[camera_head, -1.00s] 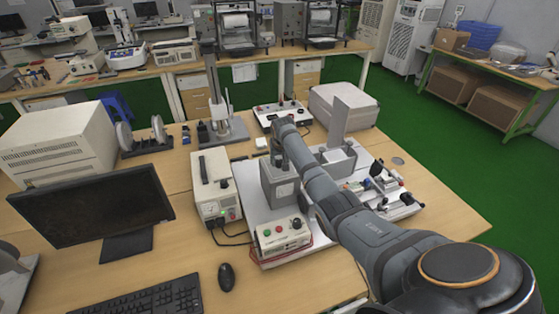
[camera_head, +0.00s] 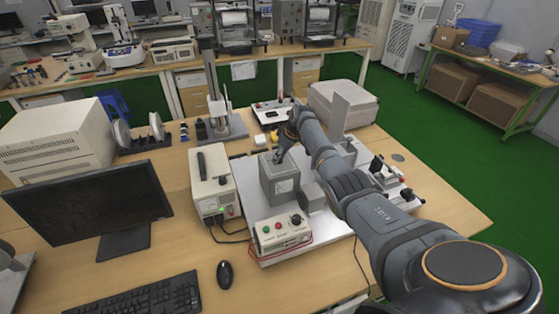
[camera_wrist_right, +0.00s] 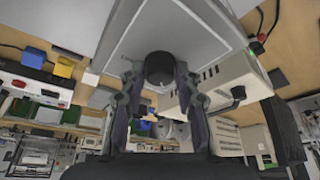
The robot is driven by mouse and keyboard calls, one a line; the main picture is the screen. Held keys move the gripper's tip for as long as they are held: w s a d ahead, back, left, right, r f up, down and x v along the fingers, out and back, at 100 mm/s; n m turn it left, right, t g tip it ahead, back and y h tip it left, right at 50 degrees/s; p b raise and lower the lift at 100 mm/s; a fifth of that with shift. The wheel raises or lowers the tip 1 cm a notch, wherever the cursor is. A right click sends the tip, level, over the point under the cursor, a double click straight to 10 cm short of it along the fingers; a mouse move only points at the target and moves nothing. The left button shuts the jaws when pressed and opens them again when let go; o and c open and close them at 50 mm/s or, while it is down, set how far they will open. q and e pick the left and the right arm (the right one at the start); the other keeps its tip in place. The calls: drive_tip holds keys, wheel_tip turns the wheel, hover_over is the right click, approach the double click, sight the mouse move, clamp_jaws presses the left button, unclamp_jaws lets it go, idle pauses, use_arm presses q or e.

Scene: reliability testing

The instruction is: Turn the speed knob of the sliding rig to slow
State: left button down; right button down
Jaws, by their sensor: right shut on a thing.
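The sliding rig stands on a white base plate (camera_head: 325,232) on the wooden table. Its grey box (camera_head: 280,186) stands upright near the middle. A control panel (camera_head: 283,232) with coloured buttons and a small black knob (camera_head: 296,219) is at the front. My right gripper (camera_head: 280,157) is at the top of the grey box, partly hidden by its own wrist. In the right wrist view, the gripper's fingers (camera_wrist_right: 162,90) are shut on a round black knob (camera_wrist_right: 160,69) that sticks out from a grey surface. No slow mark is readable. My left gripper is not in view.
A cream power unit (camera_head: 213,185) with cables stands left of the rig. A monitor (camera_head: 90,205), keyboard (camera_head: 140,297) and mouse (camera_head: 225,273) are at the left front. Another control box (camera_head: 278,112) stands behind. The table's front right is clear.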

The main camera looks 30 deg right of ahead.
drive_tip(key=shift+d+n+y+b, duration=0.1)
drive_tip(key=shift+n+y+b, duration=0.2)
drive_tip(key=shift+n+b, duration=0.7)
drive_tip(key=c, duration=1)
unclamp_jaws()
drive_tip(key=shift+o, duration=0.2)
drive_tip(key=shift+r, duration=0.1)
drive_tip(key=v, duration=1.2)
drive_tip(key=shift+w, duration=0.25)
